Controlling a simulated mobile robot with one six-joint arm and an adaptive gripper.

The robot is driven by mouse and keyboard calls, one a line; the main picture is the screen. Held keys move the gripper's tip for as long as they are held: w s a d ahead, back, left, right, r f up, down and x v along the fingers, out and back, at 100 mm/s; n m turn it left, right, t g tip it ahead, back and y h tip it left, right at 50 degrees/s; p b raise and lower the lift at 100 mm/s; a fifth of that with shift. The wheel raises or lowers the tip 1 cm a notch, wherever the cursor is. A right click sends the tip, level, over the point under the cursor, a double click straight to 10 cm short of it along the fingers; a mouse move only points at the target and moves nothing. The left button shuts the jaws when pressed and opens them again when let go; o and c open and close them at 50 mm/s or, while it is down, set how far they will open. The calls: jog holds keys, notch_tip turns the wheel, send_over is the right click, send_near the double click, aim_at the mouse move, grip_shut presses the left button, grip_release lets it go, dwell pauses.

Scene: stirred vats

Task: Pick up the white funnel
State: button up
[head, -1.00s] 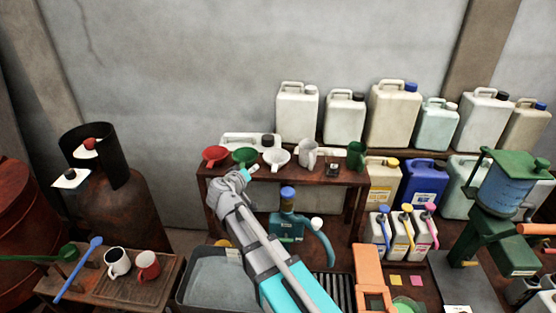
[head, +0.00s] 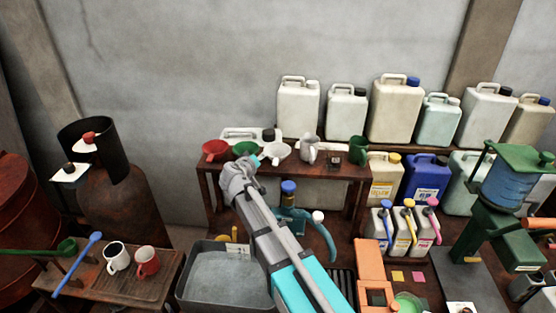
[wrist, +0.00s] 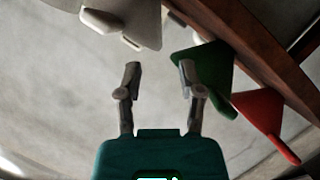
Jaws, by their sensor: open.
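The white funnel (head: 277,151) stands on the wooden rack's top, right of the green funnel (head: 244,148), in the head view. In the wrist view, a white shape that looks like it shows at the top left (wrist: 128,20), partly cut off. My gripper (wrist: 157,68) is open and empty, its two fingers spread. The white shape lies beyond the left finger, apart from it. The right finger overlaps the edge of the green funnel (wrist: 207,72) in the picture; I cannot tell if they touch. In the head view the fingers are small and hard to make out.
A red funnel (head: 214,150) stands left of the green one. A pale jug (head: 308,149), a dark small jar (head: 334,157) and a green mug (head: 358,150) stand to the right on the rack (head: 340,172). A white canister lies behind the funnels.

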jog(key=shift+x, duration=0.75)
jog(key=shift+b+x, duration=0.95)
jog(key=shift+x, duration=1.85)
grip_shut()
